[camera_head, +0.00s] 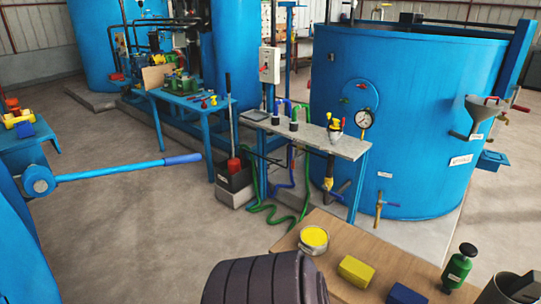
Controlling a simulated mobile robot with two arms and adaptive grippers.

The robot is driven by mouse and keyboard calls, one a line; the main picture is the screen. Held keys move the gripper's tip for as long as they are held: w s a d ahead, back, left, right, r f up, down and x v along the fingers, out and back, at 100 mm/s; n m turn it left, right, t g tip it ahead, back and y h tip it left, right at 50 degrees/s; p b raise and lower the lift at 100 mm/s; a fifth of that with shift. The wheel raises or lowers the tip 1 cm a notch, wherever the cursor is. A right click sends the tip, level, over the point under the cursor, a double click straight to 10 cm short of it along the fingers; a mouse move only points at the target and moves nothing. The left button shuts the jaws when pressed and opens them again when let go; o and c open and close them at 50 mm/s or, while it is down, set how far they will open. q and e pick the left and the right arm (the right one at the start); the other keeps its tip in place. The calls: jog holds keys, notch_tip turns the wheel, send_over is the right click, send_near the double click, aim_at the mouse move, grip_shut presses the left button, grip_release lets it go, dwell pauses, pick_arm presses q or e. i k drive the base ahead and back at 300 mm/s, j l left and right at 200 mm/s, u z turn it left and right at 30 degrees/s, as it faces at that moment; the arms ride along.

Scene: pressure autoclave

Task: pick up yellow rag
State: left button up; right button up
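A yellow block-shaped item (355,270), which looks like the yellow rag folded up, lies on the wooden table (293,229) at the bottom of the head view. A blue item (403,295) of similar shape lies to its right, partly cut off by the lower edge. Another small yellow item (17,118) sits on a blue stand at the far left, too small to identify. Neither of my grippers can be made out.
A round can with a yellow top (314,239) stands left of the yellow item. A green bottle (460,265) stands to the right. A dark ribbed object (265,280) covers the table's left part. The big blue autoclave (405,110) stands behind.

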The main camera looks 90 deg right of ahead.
aim_at(352, 269)
jog(key=z, duration=3.45)
jog(key=u, duration=2.35)
jog(key=z, duration=2.35)
jog(key=i+j+z, duration=0.25)
jog(key=j, duration=0.35)
jog(key=j+z, duration=0.3)
jog(key=j, duration=0.25)
jog(key=i+j+z, duration=0.1)
jog(key=j+z, duration=0.15)
jog(key=j, duration=0.4)
